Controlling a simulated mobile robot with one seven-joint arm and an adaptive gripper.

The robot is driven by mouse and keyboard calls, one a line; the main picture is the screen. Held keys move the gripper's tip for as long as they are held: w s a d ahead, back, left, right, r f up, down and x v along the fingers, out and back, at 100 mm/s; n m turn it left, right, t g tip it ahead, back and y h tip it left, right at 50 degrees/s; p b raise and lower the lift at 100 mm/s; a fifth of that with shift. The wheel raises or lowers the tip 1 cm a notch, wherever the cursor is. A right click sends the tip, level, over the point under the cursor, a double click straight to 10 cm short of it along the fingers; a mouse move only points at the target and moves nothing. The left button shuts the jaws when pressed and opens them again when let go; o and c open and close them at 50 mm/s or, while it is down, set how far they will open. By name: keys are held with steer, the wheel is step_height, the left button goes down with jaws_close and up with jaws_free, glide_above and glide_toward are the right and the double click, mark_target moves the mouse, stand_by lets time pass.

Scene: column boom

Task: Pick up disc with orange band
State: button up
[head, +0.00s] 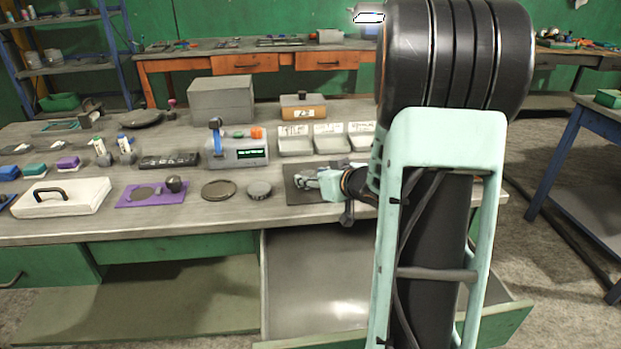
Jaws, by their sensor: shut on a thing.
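My gripper (308,183) is low over a dark square mat (300,197) near the front edge of the workbench. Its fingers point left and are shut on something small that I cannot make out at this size. No disc with a clear orange band shows. A dark flat disc with a thin brownish rim (219,190) lies left of the mat. A smaller grey disc (259,190) lies between that disc and the mat. Both are apart from my gripper. My arm hides the bench right of the mat.
A grey device with a display (237,150) and labelled open bins (296,146) stand behind the mat. A purple mat with a dark knob (150,193) and a white lidded box (62,197) are left. An open drawer (318,280) juts out below the bench front.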

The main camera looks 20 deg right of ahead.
steer(key=shift+r, duration=0.15)
steer(key=shift+r+p, duration=0.85)
steer(key=shift+p, duration=0.1)
step_height(320, 180, up, 2)
steer(key=shift+r+p, duration=0.1)
steer(key=shift+p, duration=1)
steer(key=s+a+r+p, duration=0.1)
steer(key=s+r+p, duration=0.1)
steer(key=s+r, duration=0.2)
steer(key=s+a+r+p, duration=0.1)
steer(key=s+r, duration=0.3)
steer(key=s, duration=0.5)
steer(key=shift+s+a+r+p, duration=0.3)
steer(key=shift+s+r+p, duration=0.1)
steer(key=shift+p, duration=0.2)
